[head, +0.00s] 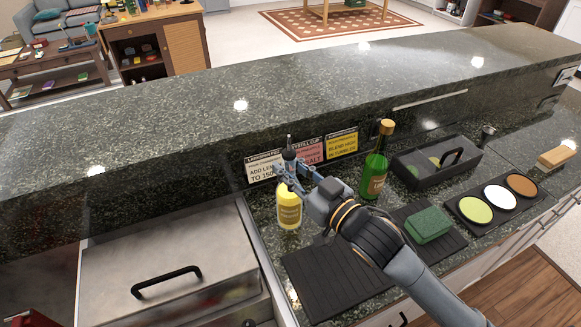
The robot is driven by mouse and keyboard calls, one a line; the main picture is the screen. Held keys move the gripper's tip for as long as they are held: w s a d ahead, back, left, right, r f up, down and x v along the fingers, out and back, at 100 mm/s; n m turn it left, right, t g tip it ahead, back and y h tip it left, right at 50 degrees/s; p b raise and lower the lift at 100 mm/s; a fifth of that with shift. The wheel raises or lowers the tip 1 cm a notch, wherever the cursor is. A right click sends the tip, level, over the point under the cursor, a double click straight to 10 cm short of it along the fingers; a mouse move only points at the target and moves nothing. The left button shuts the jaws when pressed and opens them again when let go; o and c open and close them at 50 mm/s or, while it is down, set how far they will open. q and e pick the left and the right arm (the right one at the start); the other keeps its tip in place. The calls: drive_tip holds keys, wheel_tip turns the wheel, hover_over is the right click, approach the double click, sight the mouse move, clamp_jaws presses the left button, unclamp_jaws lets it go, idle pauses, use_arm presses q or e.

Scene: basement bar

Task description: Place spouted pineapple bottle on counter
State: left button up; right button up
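The spouted pineapple bottle (290,212) is yellow with a dark neck and a thin metal spout. It is upright near the middle of the head view, by the left end of the lower counter (262,212). My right gripper (288,174) reaches in from the lower right, and its fingers close around the bottle's neck, hiding part of it. I cannot tell whether the bottle's base touches the lower counter or hangs just above it. The raised dark stone counter (210,110) runs behind it. My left gripper is not in view.
A green bottle (376,165) stands right of my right gripper. A black mat (325,280) with a green sponge (428,224), a dark caddy (430,170) and a tray of coloured discs (476,209) fill the right. A lidded metal bin (165,265) is left. The raised counter is clear.

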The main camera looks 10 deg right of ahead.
drive_tip(key=shift+o, duration=1.2)
drive_tip(key=shift+r, duration=0.2)
drive_tip(key=b+v, duration=0.1)
drive_tip(key=v, duration=1.1)
